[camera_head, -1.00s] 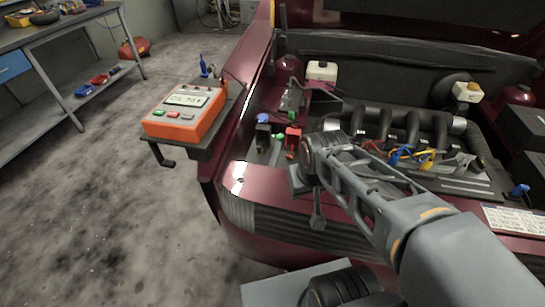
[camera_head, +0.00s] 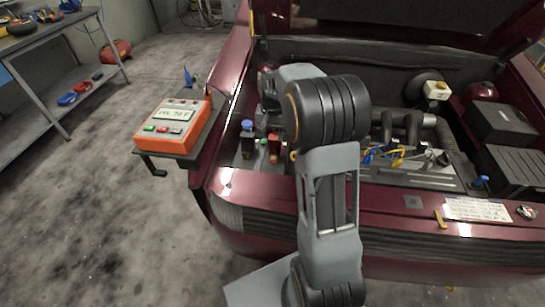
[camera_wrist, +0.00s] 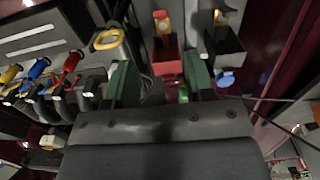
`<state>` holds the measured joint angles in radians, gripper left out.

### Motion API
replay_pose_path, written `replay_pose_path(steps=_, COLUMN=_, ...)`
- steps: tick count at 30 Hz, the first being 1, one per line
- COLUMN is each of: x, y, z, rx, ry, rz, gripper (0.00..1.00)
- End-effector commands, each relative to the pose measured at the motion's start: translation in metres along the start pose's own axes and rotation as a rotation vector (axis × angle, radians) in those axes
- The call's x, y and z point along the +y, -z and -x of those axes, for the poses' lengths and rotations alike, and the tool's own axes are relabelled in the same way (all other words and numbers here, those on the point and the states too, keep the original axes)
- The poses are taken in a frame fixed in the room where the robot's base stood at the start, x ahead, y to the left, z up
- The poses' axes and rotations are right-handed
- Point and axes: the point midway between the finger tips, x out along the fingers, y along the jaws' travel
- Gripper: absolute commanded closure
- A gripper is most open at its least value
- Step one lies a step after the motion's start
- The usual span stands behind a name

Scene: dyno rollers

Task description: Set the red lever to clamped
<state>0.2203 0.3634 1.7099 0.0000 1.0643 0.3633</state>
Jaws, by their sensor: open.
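A small red block-like part (camera_head: 275,147), which looks like the red lever, stands at the left of the engine bay behind the front edge. In the wrist view the red part (camera_wrist: 167,62) has an orange-yellow top and lies between and beyond my fingertips. I cannot tell its setting. My gripper (camera_wrist: 158,68) is open, with its two green-padded fingers apart and nothing seen between the pads. In the head view my arm hides my gripper.
A black part (camera_head: 248,145) with a blue top stands just left of the red one. A yellow ring (camera_wrist: 107,38) and red, blue and yellow connectors (camera_wrist: 40,70) lie at the left in the wrist view. An orange tester (camera_head: 173,125) sits on a side shelf.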

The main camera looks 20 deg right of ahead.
Motion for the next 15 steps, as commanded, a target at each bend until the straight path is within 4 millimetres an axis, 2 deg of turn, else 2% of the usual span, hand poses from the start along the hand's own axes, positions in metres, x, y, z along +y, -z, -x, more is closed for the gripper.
replay_pose_path(steps=5, x=0.001, y=0.003, z=-0.023, rx=-0.008, ry=-0.003, rz=-0.011, gripper=0.51)
replay_pose_path(steps=15, x=0.001, y=0.002, z=-0.088, rx=-0.008, ry=-0.003, rz=-0.009, gripper=0.51)
